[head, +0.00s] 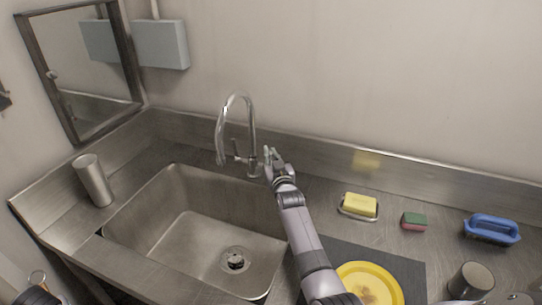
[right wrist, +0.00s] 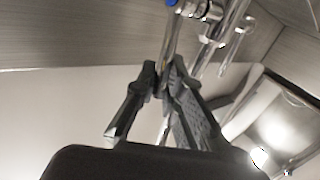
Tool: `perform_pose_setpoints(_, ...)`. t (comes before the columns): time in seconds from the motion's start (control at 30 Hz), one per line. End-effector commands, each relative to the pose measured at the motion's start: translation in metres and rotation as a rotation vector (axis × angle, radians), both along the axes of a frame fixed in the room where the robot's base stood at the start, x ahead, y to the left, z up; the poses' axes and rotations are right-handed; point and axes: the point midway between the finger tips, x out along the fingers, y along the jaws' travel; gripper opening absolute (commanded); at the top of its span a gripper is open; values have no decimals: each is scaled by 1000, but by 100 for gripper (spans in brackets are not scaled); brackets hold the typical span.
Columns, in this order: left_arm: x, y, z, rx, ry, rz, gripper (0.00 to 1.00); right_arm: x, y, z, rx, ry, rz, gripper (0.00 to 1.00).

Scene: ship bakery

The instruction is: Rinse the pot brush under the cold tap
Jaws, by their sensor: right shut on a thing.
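The curved chrome tap (head: 237,125) stands behind the steel sink (head: 190,225); no water stream shows under its spout. My right gripper (head: 272,158) is beside the tap's base. In the right wrist view its fingers (right wrist: 160,82) are shut on a thin metal tap lever (right wrist: 174,40) with a blue mark at its far end. I cannot surely pick out the pot brush. A dark shape with a tan loop (head: 38,277) is cut off at the bottom left; I cannot tell whether it is my left gripper with something.
A yellow sponge (head: 359,205) in a dish, a green and red sponge (head: 414,221) and a blue-handled scrubber (head: 491,229) lie right of the sink. A yellow plate (head: 390,279) is at the front. A steel cylinder (head: 94,181) stands left. The basin looks empty.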

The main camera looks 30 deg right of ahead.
Motion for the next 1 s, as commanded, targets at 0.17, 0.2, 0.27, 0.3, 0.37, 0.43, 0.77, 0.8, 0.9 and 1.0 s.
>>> perform_pose_setpoints(0.17, 0, 0, 9, 0, -1, 0, 11, 2, -2, 4, 17, 18, 0, 0)
perform_pose_setpoints(0.2, 0, 0, 14, 0, -1, 0, 11, 3, -3, 6, 32, 33, 0, 0)
perform_pose_setpoints(0.27, 0, 0, 23, 0, -1, 0, 11, 4, -6, 8, 63, 62, -1, 0)
perform_pose_setpoints(0.3, 0, 0, 29, 0, -1, 0, 11, 6, -7, 10, 86, 82, 0, 0)
perform_pose_setpoints(0.37, 0, 0, 36, 0, -1, 0, 11, 8, -10, 10, 121, 115, 0, 0)
perform_pose_setpoints(0.43, 0, 0, 42, 0, -1, 0, 11, 11, -12, 9, 161, 149, 1, 0)
perform_pose_setpoints(0.77, 0, 0, 46, 0, 0, 0, 11, 14, -16, 2, 224, 203, 0, 0)
perform_pose_setpoints(0.8, 0, 0, 46, 0, -1, 0, 11, 14, -16, 2, 224, 203, -1, 0)
perform_pose_setpoints(0.9, 0, 0, 46, 0, -1, 0, 11, 14, -16, 2, 224, 202, -1, 10)
perform_pose_setpoints(1.0, 0, 0, 46, 0, -1, 0, 11, 14, -16, 2, 224, 202, -1, 17)
